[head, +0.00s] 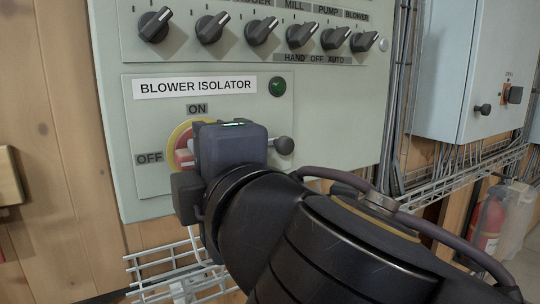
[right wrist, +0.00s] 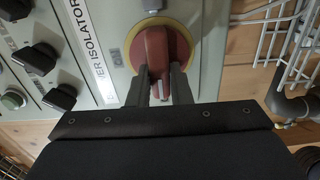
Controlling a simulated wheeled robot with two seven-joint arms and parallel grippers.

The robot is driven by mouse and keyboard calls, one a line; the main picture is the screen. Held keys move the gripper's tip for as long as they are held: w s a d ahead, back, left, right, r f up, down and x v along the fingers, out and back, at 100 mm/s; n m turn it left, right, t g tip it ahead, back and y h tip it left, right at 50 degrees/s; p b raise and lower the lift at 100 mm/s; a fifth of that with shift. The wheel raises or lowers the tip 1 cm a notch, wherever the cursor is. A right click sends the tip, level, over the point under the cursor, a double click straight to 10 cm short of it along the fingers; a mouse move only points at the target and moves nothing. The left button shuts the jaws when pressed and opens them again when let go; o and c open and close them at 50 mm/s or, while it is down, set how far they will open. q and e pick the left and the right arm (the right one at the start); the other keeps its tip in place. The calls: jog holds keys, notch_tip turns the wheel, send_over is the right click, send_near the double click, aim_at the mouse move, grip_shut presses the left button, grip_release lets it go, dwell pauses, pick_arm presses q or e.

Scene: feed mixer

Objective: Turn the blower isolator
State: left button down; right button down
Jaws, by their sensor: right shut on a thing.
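The blower isolator is a red rotary handle (head: 183,154) on a yellow round plate (head: 171,141), low on the grey-green panel. An ON label (head: 197,109) is above it and an OFF label (head: 149,158) to its left. My right gripper (head: 196,150) is in front and hides most of the handle in the head view. In the right wrist view, the two fingers of the gripper (right wrist: 161,88) are shut on the red handle (right wrist: 156,50), one on each side. The handle's exact angle against the labels is hard to tell. My left gripper is not in view.
A row of black selector knobs (head: 262,31) is above the isolator. A green lamp (head: 277,86) and a BLOWER ISOLATOR label (head: 195,88) are just over it. A wire cable tray (head: 165,274) runs below. A grey cabinet (head: 462,70) and a fire extinguisher (head: 487,222) are at the right.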

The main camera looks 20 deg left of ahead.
jog(key=shift+f+n, duration=0.1)
jog(key=shift+n, duration=0.2)
jog(key=c, duration=1.3)
grip_release()
jog(key=shift+d, duration=0.1)
jog(key=b+v, duration=0.1)
jog(key=v, duration=0.6)
jog(key=shift+s+d+b, duration=0.2)
jog(key=shift+s+b, duration=0.1)
jog(key=shift+b, duration=0.05)
